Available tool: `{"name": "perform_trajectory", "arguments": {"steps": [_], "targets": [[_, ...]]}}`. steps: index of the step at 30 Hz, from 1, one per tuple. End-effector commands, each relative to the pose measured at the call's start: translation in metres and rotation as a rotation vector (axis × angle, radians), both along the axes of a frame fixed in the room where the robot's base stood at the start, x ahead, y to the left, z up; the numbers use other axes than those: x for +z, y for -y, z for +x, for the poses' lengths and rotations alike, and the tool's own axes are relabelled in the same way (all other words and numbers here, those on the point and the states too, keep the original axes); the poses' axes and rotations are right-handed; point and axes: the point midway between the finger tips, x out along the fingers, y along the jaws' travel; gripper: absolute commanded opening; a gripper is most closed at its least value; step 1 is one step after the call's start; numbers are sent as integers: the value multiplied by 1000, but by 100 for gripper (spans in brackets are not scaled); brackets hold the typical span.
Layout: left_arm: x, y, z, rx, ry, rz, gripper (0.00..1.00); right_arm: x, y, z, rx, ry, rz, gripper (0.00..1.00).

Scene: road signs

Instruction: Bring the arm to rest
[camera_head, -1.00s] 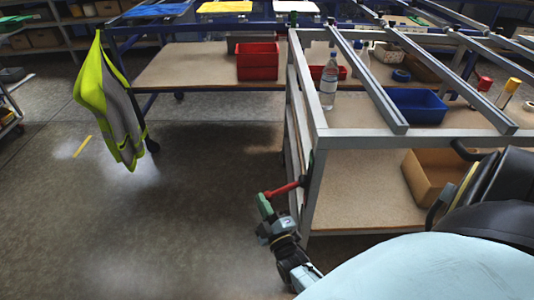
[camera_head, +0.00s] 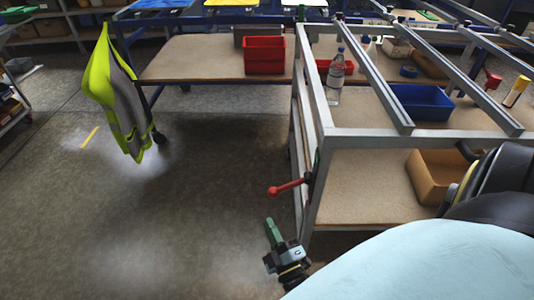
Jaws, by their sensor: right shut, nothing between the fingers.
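My right gripper (camera_head: 270,226) shows low in the middle of the view, its green fingers together with nothing between them. It hangs in the air over the grey floor, left of the near post of the metal rack (camera_head: 312,190). A red-knobbed handle (camera_head: 285,188) on that post stands a little above the fingertips, apart from them. My left gripper does not show. A large pale blue rounded shape hides the lower right and most of the right arm.
The rack's shelves hold a water bottle (camera_head: 335,78), a blue bin (camera_head: 420,103) and a cardboard box (camera_head: 436,174). A red bin (camera_head: 264,55) stands on the table behind. A hi-vis vest (camera_head: 122,95) hangs at the left. The floor at left is clear.

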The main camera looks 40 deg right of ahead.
Motion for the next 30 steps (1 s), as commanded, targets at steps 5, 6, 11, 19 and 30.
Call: {"name": "perform_trajectory", "arguments": {"steps": [5, 6, 11, 19, 30], "targets": [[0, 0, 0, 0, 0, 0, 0, 0, 0, 0, 0, 0, 0, 0], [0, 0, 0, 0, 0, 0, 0, 0, 0, 0, 0, 0, 0, 0], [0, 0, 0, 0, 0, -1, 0, 0, 0, 0, 0, 0, 0, 0], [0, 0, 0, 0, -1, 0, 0, 0, 1, 4, 10, -16, 17, 0], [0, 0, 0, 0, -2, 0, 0, 3, 5, 37, 122, -334, 342, 0]]}}
